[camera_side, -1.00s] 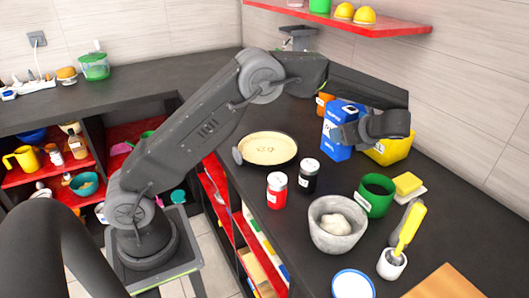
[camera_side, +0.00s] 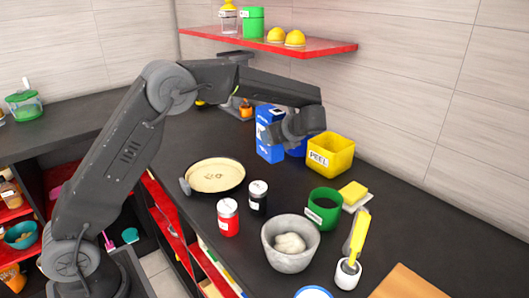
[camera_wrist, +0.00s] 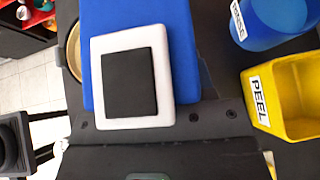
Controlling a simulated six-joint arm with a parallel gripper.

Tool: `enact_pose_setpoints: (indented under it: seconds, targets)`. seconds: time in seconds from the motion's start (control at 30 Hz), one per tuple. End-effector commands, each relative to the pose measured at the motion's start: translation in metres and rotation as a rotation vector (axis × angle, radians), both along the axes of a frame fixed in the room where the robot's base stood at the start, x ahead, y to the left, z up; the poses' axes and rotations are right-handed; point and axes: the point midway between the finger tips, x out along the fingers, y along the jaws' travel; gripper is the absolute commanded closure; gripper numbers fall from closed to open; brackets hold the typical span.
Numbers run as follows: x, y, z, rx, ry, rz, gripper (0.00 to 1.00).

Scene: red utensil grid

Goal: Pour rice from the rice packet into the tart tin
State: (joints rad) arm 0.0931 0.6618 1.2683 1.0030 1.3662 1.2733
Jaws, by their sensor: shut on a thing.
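A blue box-shaped packet (camera_side: 267,143), which I take for the rice packet, stands roughly upright at the back of the counter. My gripper (camera_side: 270,132) is shut on its upper part. In the wrist view the blue packet (camera_wrist: 92,22) fills the upper middle, with a white square and black centre on its near end. The tart tin (camera_side: 214,176) is a shallow, round, cream-coloured dish with a dark rim, to the packet's left and nearer the camera. Small marks show in its middle. Whether the packet touches the counter is unclear.
Right of the packet are a blue RINSE container (camera_wrist: 270,20) and a yellow PEEL bin (camera_side: 330,154). Red (camera_side: 228,217) and black (camera_side: 258,197) jars, a grey bowl (camera_side: 290,245) and a green cup (camera_side: 323,207) stand in front. A red shelf (camera_side: 290,45) hangs above.

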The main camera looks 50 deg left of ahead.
Motion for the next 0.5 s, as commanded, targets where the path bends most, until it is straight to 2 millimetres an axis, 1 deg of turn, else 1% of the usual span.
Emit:
enact_pose_setpoints:
  seconds: [0.03, 0.1, 0.2, 0.33, 0.4, 0.5]
  targets:
    - [-0.008, 0.022, 0.013, 0.001, -0.006, -0.030, 1.00]
    - [-0.018, 0.048, 0.024, 0.002, -0.007, -0.091, 1.00]
    - [-0.037, 0.081, 0.039, 0.003, -0.007, -0.183, 1.00]
    - [-0.066, 0.112, 0.054, 0.004, -0.005, -0.296, 1.00]
    - [-0.081, 0.124, 0.060, 0.005, -0.005, -0.349, 1.00]
    - [-0.099, 0.134, 0.065, 0.005, -0.003, -0.414, 1.00]
